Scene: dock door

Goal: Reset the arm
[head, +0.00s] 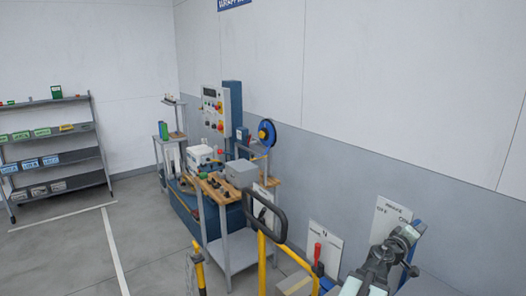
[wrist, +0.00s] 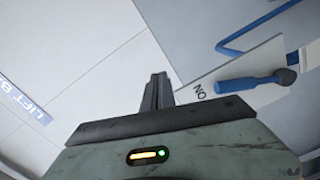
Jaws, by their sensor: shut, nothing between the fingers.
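My gripper (wrist: 158,92) shows in the wrist view as two dark fingers side by side, pressed together with nothing between them. Its grey-green housing fills the bottom of that view. In the head view, part of my arm stands at the lower right, in front of the grey lower wall. I cannot make out the fingertips clearly there. The fingers point up into the picture beside a white panel (wrist: 205,90) marked "NO". A blue lever with a dark round end (wrist: 250,83) lies across that panel in the wrist view.
A yellow-framed cart with a black handle (head: 262,213) stands left of my arm. Behind it are a wooden-topped bench (head: 212,190) and a control cabinet (head: 215,110). A shelf rack (head: 53,155) stands far left. Floor (head: 65,250) is clear at the lower left.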

